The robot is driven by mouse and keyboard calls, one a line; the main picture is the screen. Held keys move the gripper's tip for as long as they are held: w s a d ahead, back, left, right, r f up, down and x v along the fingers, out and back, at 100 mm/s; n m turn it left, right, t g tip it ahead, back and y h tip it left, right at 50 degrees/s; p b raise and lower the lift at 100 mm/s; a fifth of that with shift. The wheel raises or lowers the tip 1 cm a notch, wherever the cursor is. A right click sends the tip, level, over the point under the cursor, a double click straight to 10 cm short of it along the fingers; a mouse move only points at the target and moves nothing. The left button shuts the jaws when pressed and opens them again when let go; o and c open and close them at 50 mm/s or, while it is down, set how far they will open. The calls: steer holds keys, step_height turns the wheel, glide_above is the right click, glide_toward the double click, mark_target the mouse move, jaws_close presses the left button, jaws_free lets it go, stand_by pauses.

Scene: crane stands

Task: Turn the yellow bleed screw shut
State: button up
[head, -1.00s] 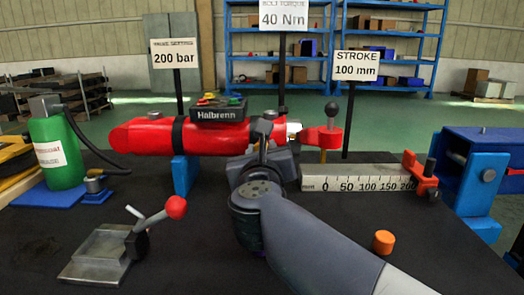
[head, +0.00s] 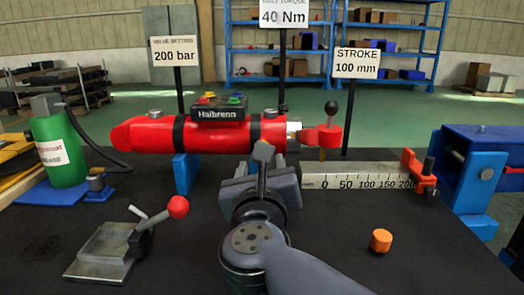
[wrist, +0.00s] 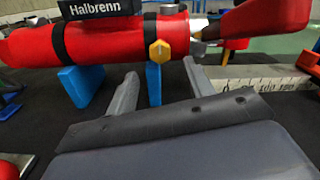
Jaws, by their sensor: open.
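The yellow bleed screw (wrist: 160,51) is a small hex head on the side of the red cylinder (wrist: 105,38), just right of a black band in the wrist view. In the head view the screw cannot be made out; my gripper's fingers stand in front of that part of the cylinder (head: 150,134). My gripper (wrist: 160,69) is open and empty. In the wrist view its two fingers reach toward the cylinder, one on each side of the screw in the picture, with the screw seemingly beyond the tips. My gripper (head: 263,152) is seen from behind in the head view.
Blue supports (head: 186,173) carry the cylinder. A black Halbrenn box (head: 219,112) sits on top. A red-knobbed clamp (head: 105,255) and an orange cap (head: 381,240) lie in front.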

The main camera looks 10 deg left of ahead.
steer(key=shift+v, duration=1.45)
steer(key=b+x, duration=0.1)
steer(key=x, duration=1)
steer(key=shift+b, duration=0.35)
steer(key=shift+s, duration=0.1)
